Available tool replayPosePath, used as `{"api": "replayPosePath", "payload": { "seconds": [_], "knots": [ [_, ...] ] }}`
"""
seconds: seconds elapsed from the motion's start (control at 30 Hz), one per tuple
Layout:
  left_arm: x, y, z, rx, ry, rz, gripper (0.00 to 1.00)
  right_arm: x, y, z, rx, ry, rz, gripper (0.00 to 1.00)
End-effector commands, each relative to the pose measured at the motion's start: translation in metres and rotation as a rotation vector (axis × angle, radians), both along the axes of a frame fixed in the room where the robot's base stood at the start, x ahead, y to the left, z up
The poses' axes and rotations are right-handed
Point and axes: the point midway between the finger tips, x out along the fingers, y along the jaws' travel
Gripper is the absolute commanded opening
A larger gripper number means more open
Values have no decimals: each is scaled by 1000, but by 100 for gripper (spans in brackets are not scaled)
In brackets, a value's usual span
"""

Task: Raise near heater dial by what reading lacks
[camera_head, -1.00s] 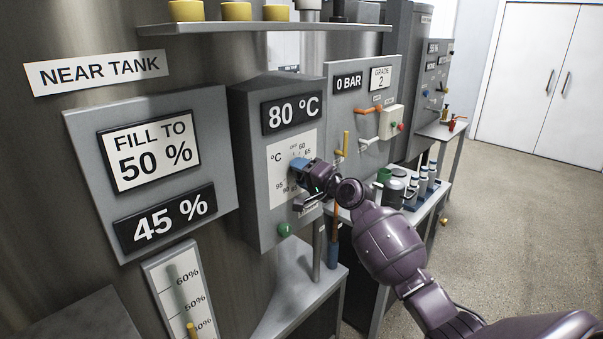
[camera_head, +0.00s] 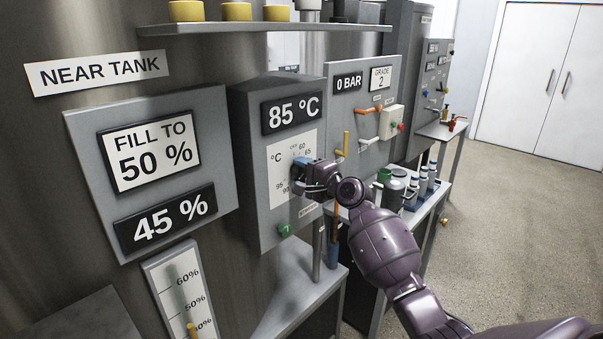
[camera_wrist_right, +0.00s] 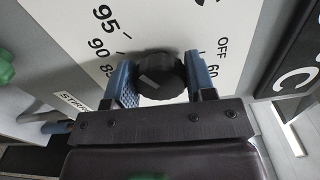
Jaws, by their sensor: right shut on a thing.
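The heater box (camera_head: 243,190) stands beside the near tank's panel, and its black display (camera_head: 292,113) reads 85 °C. Below it is a white dial plate (camera_head: 279,187) with printed temperatures. In the head view my right gripper (camera_head: 303,173) is at this plate and hides most of the dial. In the right wrist view the black round dial (camera_wrist_right: 160,72) sits between the blue fingers of my right gripper, which is shut on it from both sides. A grey mark shows on the dial's face. The numbers 95, 90 and part of 85 show to its left. My left gripper is not in view.
The near tank panel (camera_head: 78,165) shows FILL TO 50 % and 45 %. A green button (camera_head: 285,230) sits low on the heater box. To the right are a 0 BAR panel (camera_head: 338,110) with levers and a bench holding cups and bottles. Open floor lies at the right.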

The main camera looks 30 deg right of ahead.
Motion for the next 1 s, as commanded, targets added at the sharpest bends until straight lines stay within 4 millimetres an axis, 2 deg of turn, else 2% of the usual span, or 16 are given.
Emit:
{"api": "replayPosePath", "payload": {
  "seconds": [0.2,0.23,0.37,0.4,0.77,0.87,1.0],
  "knots": [
    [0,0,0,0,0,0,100,0,0,0,4,1,0,26],
    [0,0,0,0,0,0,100,0,0,0,4,1,0,53],
    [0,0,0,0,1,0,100,0,0,0,3,1,0,73],
    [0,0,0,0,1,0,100,0,0,0,3,1,0,76],
    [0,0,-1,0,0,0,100,-6,-2,-1,1,-1,-1,76],
    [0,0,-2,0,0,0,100,-16,-6,-1,2,-1,-2,76],
    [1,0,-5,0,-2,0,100,-39,-14,-2,0,-1,-2,76]
  ]
}}
